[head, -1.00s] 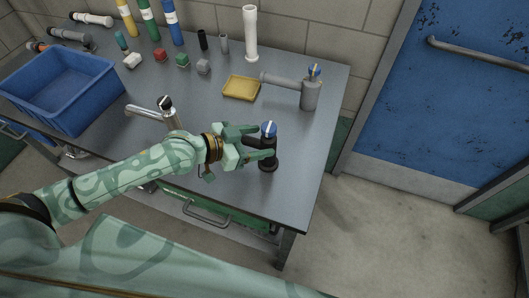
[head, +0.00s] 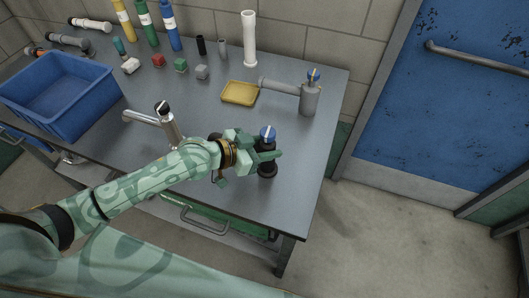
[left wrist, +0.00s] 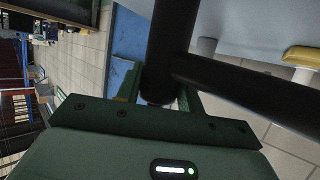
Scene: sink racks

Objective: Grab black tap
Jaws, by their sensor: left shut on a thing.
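The black tap (head: 267,168) stands upright near the right front part of the grey table, with a blue cap on top. In the left wrist view its dark body and side spout (left wrist: 255,88) fill the space in front of the gripper. My left gripper (head: 266,152) is shut on the tap's upright body just below the blue cap. Its fingers hide part of the body and most of the spout in the head view. My right gripper does not show.
A grey tap (head: 310,97) stands behind to the right, beside a yellow tray (head: 239,93). A silver tap (head: 168,122) stands left of my gripper. A blue crate (head: 62,100) is at the left. Bottles and small blocks line the back.

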